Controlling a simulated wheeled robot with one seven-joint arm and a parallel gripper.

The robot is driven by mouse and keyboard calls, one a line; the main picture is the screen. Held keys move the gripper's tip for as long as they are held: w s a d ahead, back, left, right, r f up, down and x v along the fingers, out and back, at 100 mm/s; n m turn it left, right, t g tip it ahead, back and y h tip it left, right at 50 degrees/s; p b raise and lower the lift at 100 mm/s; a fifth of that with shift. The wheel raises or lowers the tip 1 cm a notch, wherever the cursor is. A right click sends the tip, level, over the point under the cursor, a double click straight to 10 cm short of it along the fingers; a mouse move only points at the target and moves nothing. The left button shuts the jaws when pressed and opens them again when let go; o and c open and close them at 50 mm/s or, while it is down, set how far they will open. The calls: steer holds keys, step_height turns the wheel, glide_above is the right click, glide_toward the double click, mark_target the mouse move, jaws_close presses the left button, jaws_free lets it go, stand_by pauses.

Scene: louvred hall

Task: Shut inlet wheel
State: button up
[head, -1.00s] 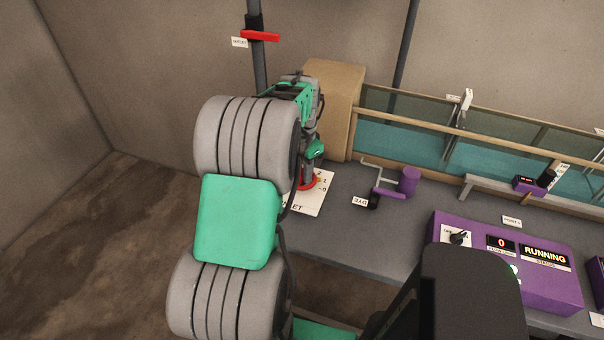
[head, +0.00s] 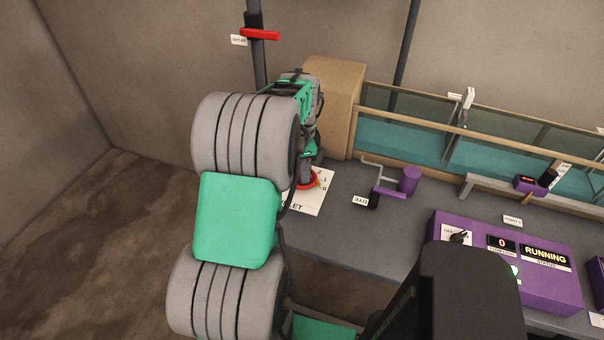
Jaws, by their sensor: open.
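The red inlet wheel (head: 309,183) sits low on the grey bench over a white card with a printed scale (head: 314,201). The card's lettering is partly covered, and "ET" and small numbers show. My gripper (head: 306,172) is just above the wheel, pointing down, with its jaws open. My arm hides the wheel's left part. Whether the fingers touch the rim cannot be told from this view.
A tan block (head: 337,100) stands close behind my gripper. A glass-sided water channel (head: 420,140) runs right. A purple cylinder with a bent rod (head: 409,180) and a purple panel reading "RUNNING" (head: 510,265) are on the bench. A red lever (head: 260,35) is on the pipe above.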

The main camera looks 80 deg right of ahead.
steer(key=shift+s+a+f+y, duration=0.15)
steer(key=shift+a+f, duration=0.25)
steer(key=shift+f, duration=0.2)
steer(key=shift+a+f+y, duration=0.15)
steer(key=shift+a+f, duration=0.2)
steer(key=shift+f, duration=0.25)
steer(key=r+p, duration=0.1)
steer(key=r, duration=0.1)
steer(key=r+p, duration=0.2)
steer(key=r, duration=0.1)
steer(key=r+p, duration=0.2)
steer(key=shift+d+r, duration=0.3)
steer(key=shift+r, duration=0.05)
